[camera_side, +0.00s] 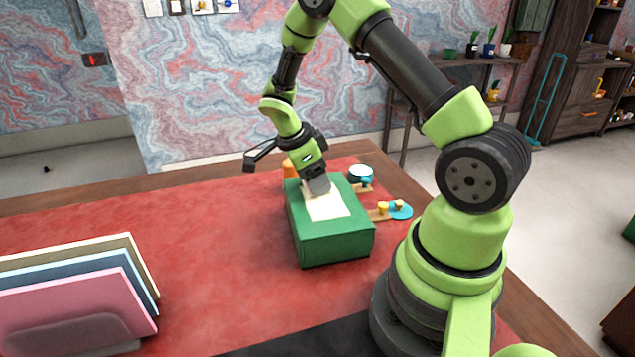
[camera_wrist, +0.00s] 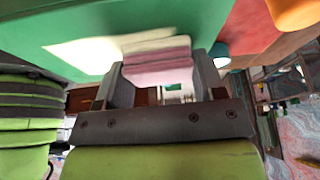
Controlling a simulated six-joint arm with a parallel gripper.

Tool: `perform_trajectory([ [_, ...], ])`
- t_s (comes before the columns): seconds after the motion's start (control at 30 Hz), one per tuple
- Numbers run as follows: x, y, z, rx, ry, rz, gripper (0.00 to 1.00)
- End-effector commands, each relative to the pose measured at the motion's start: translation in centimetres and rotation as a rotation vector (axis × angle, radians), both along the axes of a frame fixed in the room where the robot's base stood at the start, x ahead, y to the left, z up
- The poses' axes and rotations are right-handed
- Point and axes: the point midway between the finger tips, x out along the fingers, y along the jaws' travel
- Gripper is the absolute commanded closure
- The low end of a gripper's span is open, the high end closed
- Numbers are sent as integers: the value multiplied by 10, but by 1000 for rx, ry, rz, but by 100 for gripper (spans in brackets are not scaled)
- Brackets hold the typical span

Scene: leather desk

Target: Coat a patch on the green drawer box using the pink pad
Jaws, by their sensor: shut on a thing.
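The green drawer box (camera_side: 333,247) stands on the red desk top, right of the middle in the side view. A cream-white patch (camera_side: 326,207) lies on its top face. The box's green top also fills the upper left of the wrist view (camera_wrist: 40,32), with the pale patch (camera_wrist: 85,55) on it. My gripper (camera_side: 318,187) is over the patch, pointing down at the box top. In the wrist view the fingers (camera_wrist: 158,75) are shut on the pink pad (camera_wrist: 158,62), whose far edge is whitish and meets the patch.
An orange cylinder (camera_side: 289,168) stands behind the box. Upright folders (camera_side: 75,290) stand at the front left. The red desk (camera_side: 215,235) between is clear.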

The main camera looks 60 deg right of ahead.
Motion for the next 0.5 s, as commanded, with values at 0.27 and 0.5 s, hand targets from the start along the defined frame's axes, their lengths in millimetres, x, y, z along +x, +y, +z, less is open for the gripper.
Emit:
perform_trajectory([
  [0.27,4,-5,0,1,2,2,59],
  [0.5,-11,12,0,0,2,1,59],
])
